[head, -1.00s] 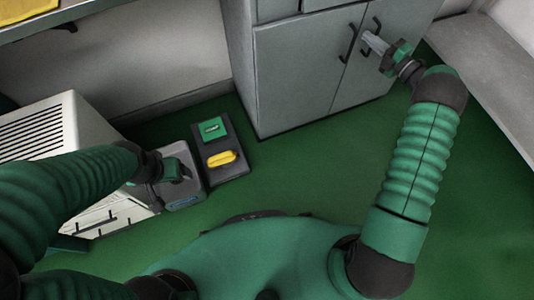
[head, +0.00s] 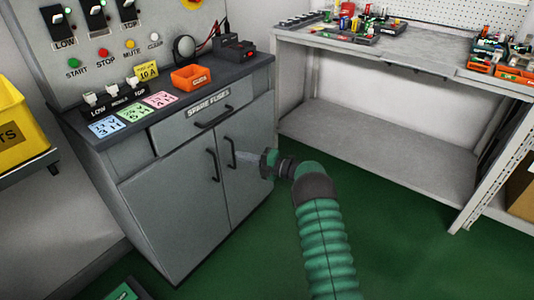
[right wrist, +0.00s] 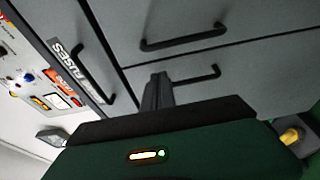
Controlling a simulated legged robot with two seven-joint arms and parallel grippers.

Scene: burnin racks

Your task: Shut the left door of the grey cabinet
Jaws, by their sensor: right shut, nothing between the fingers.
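The grey cabinet (head: 140,150) stands at left centre in the head view. Its left door (head: 165,220) and right door (head: 245,170) look flush with the front, with a thin seam between them. The left door's black handle (head: 212,165) and the right door's handle (head: 230,155) stand side by side. My right gripper (head: 240,156) is shut and empty, in front of the doors by the handles. In the right wrist view its fingertips (right wrist: 157,80) lie beside the lower handle (right wrist: 200,76); I cannot tell whether they touch. My left gripper is out of view.
A drawer with a black handle (head: 213,117) sits above the doors, below a worktop with an orange bin (head: 190,78). A workbench (head: 410,60) stands at the right. Green floor (head: 400,250) is clear in front. A yellow bin (head: 20,125) is at the left.

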